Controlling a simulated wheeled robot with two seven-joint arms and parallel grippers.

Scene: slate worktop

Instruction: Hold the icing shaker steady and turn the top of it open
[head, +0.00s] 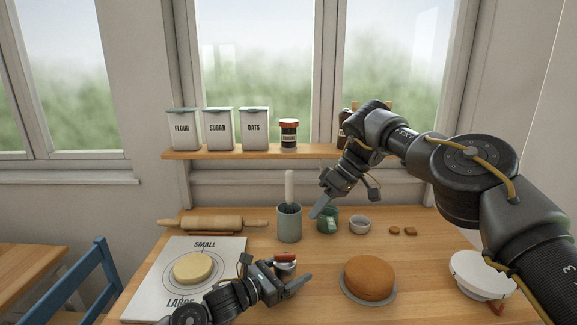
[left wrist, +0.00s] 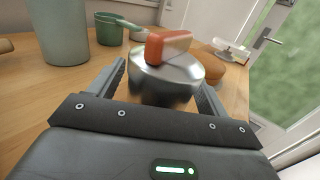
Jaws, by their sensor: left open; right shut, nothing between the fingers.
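The icing shaker (head: 286,271) is a metal can with a red-orange piece on top, standing on the wooden worktop. In the left wrist view the shaker (left wrist: 167,80) sits between the two fingers of my left gripper (left wrist: 163,84), its red-orange top piece (left wrist: 165,45) facing up. My left gripper (head: 279,275) is open around the shaker, and its fingers are not closed on it. The shaker's lower part is hidden by the gripper. My right gripper (head: 316,214) is shut and empty, raised above the back of the worktop, up and to the right of the shaker.
A grey-green crock (head: 289,226) stands behind the shaker, with a green cup (head: 327,215) and a small bowl (head: 360,224) beside it. A brown cake (head: 370,276) is to the right. A marked board (head: 225,250) with dough and a rolling pin (head: 212,223) are to the left.

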